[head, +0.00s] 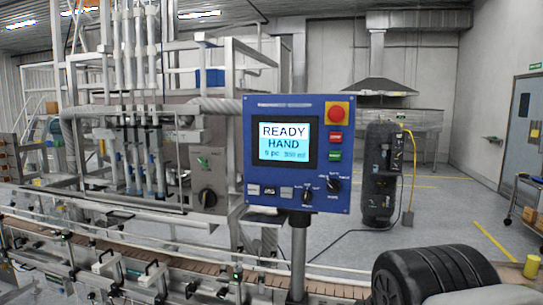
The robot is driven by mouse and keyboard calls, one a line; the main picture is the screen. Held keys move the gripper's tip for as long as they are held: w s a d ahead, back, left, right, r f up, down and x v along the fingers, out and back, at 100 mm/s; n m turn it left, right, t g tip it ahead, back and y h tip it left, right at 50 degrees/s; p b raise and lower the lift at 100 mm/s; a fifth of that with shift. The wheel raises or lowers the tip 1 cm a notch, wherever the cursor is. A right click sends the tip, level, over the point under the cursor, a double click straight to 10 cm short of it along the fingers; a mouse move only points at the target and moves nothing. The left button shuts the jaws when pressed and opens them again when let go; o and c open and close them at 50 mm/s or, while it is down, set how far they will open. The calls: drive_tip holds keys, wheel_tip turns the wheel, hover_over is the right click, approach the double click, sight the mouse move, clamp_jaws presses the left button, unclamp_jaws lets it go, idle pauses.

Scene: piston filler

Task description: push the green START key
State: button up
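The green START key (334,155) is a small green rectangle on the right side of the blue control panel (270,183). Its lettering is too small to read. It sits directly below a red key (335,136), and a large red round button (337,112) on a yellow square is above that. The panel's screen (284,142) is lit and shows "READY" and "HAND" with a smaller line below. Nothing covers the green key. My gripper is not in view.
The panel stands on a grey post (298,262) in front of the filling machine. Two dark rotary knobs (333,185) (306,196) are below the keys. A conveyor (130,250) runs along the lower left. Open floor lies right of the panel, with a dark tank (378,180) behind.

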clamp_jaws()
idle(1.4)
